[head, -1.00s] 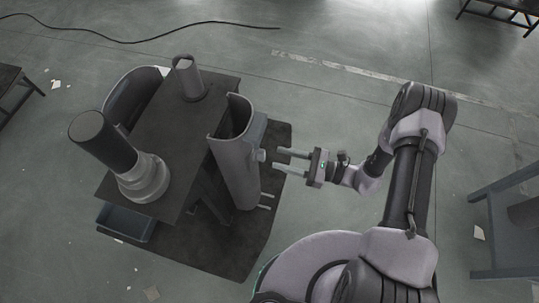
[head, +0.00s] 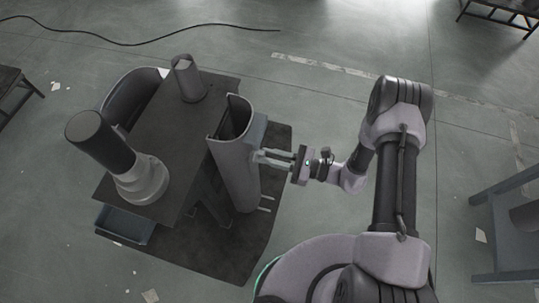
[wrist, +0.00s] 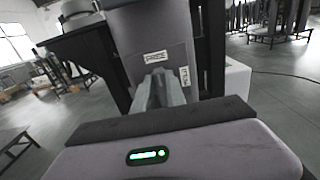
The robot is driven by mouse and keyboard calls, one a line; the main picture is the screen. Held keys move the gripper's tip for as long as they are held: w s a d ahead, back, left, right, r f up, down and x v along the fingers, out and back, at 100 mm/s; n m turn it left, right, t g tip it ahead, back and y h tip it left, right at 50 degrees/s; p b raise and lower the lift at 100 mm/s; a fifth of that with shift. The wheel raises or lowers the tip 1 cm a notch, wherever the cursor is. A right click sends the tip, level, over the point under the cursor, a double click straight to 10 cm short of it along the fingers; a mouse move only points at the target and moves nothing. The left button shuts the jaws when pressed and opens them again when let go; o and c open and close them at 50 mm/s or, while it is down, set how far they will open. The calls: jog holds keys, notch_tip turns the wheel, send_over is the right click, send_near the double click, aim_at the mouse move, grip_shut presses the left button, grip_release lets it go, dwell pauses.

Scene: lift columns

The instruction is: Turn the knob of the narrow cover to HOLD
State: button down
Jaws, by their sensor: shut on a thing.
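A tall grey curved cover (head: 236,172) stands upright against the right side of the dark table in the head view. Its flat face (wrist: 152,28) fills the upper middle of the wrist view. It bears two white labels: one upright, apparently PRIME (wrist: 155,57), above the fingers, and one turned sideways (wrist: 185,77) to their right, too small to read surely. My gripper (head: 264,157) reaches the cover's face from the right and is shut on the knob. The fingers (wrist: 158,90) hide most of the knob, so its pointing direction cannot be told.
The dark table (head: 165,130) carries a thick dark column on a pale base (head: 142,178) and a shorter grey cylinder (head: 188,80). A second curved cover (head: 118,105) is on the table's far left side.

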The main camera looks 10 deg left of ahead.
jog(key=shift+w+d+f+m+b, duration=0.1)
jog(key=shift+w+f+m+b, duration=0.15)
jog(key=shift+m, duration=2.7)
jog(key=shift+w+a+f+m+b, duration=0.1)
jog(key=shift+w+f+m, duration=0.15)
jog(key=shift+m, duration=2.75)
jog(key=shift+w+d+f+m+b, duration=0.1)
jog(key=shift+w+f+m+b, duration=0.15)
jog(key=shift+m, duration=2.7)
jog(key=c, duration=1.4)
grip_release()
jog(key=shift+o, duration=0.2)
